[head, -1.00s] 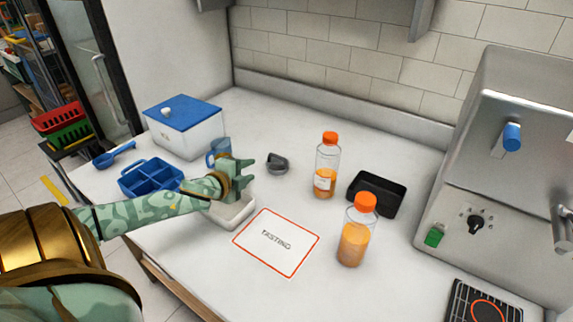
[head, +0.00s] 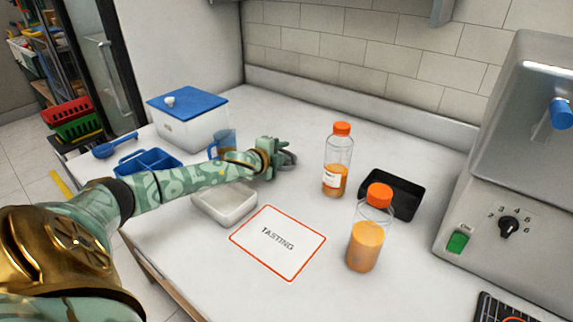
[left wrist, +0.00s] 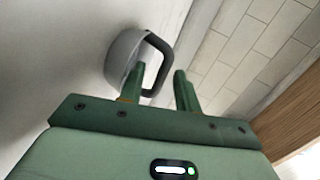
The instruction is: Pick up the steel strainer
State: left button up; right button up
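The steel strainer (head: 288,160) is a small grey cup with a looped handle on the white counter, partly hidden behind my left gripper in the head view. My left gripper (head: 276,152) is beside it, at the strainer's left. In the left wrist view, the strainer (left wrist: 122,56) lies ahead, with its dark handle loop facing right. My left fingers (left wrist: 160,82) are apart; one overlaps the strainer and the handle's near end, the other is right of the loop. I cannot tell whether they touch it. My right gripper is out of view.
A blue mug (head: 224,142) and a white tray (head: 226,210) lie close to my left forearm. Two orange-capped juice bottles (head: 337,165) (head: 367,235) and a black tray (head: 392,191) stand to the right. The counter behind the strainer is clear.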

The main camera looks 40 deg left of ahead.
pick_arm(q)
jog(key=shift+x, duration=0.9)
jog(key=shift+s, duration=0.1)
jog(key=c, duration=0.7)
grip_shut()
jog(key=shift+r, duration=0.1)
